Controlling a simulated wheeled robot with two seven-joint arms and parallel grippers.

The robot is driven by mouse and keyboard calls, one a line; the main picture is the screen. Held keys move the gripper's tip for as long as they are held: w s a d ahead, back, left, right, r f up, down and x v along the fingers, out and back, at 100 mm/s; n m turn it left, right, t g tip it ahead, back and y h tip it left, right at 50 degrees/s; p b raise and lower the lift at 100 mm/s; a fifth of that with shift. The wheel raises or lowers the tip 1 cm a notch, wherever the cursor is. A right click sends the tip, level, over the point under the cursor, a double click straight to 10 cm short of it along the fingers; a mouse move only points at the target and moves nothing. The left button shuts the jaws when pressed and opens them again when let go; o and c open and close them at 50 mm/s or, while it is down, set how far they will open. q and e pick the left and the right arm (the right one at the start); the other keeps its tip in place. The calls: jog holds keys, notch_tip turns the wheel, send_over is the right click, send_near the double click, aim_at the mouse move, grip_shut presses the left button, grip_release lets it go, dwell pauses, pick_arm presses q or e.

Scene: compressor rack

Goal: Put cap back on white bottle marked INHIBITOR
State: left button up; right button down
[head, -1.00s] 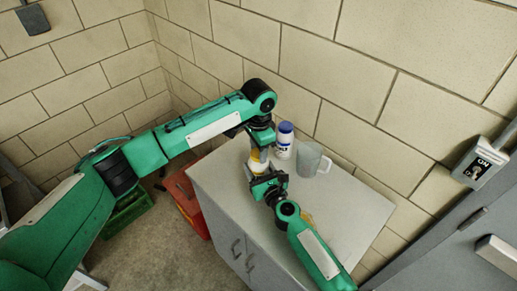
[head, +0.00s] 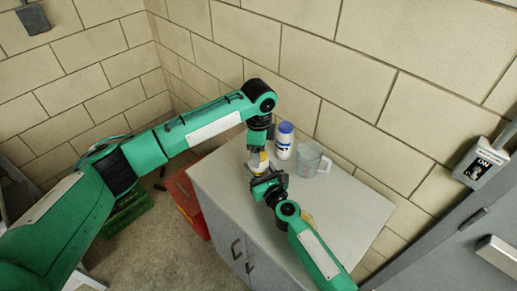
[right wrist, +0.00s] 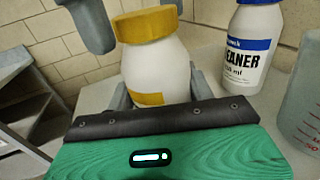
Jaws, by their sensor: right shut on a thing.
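The white bottle (right wrist: 155,70) stands upright in the right wrist view, with a yellow label patch low on its front; no word on it is readable. A yellow cap (right wrist: 146,24) sits on its mouth, looking slightly tilted; whether it is threaded tight I cannot tell. My right gripper (right wrist: 160,92) is shut on the bottle's body, and it also shows in the head view (head: 262,176). My left gripper (head: 259,151) is above the bottle. Its grey fingers (right wrist: 138,30) are on either side of the cap, with a gap visible at the left one, so it is open.
A white cleaner bottle with a blue cap (head: 284,142) and a clear measuring jug (head: 309,160) stand just right of the grippers on the grey cabinet top (head: 345,205). The brick wall is close behind. The cabinet top is clear at the right.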

pick_arm(q)
notch_tip(320, 180, up, 12)
dwell(0.5)
pick_arm(e)
jog(key=shift+c, duration=2.3)
grip_release()
jog(key=v, duration=1.2)
jog(key=shift+s+d, duration=0.2)
jog(key=shift+s, duration=0.1)
pick_arm(q)
jog(key=shift+f, duration=0.3)
pick_arm(e)
jog(key=shift+s+d, duration=0.2)
jog(key=shift+s, duration=0.35)
